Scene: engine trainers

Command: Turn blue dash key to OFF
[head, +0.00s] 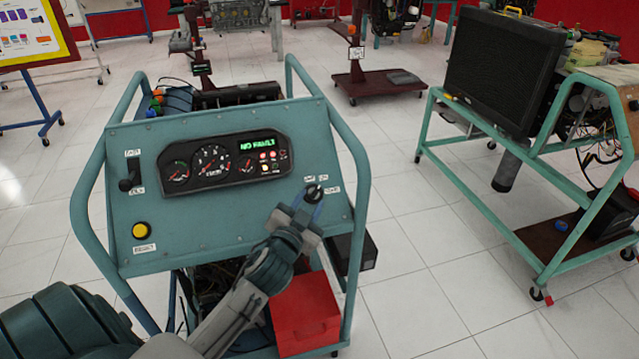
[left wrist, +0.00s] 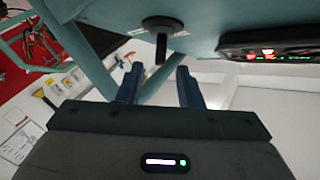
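The blue-green dash panel (head: 225,215) stands on a tubular frame in the head view. Its key (head: 313,192) is a small dark knob on a round base at the panel's right, with small labels around it too blurred to read surely. The display reads "NO FAULT". My left gripper (head: 307,207) is open in front of the key. In the left wrist view, the key (left wrist: 160,50) projects from its disc, lined up with the gap between the two blue fingers (left wrist: 160,80). Its tip lies near the fingertip line; contact is not visible. My right gripper is not in view.
A yellow button (head: 141,230) and a black lever (head: 130,175) are on the panel's left. A gauge cluster (head: 222,163) lies left of the key. A red box (head: 305,315) sits below. Another engine trainer with a radiator (head: 503,65) stands right, across open tiled floor.

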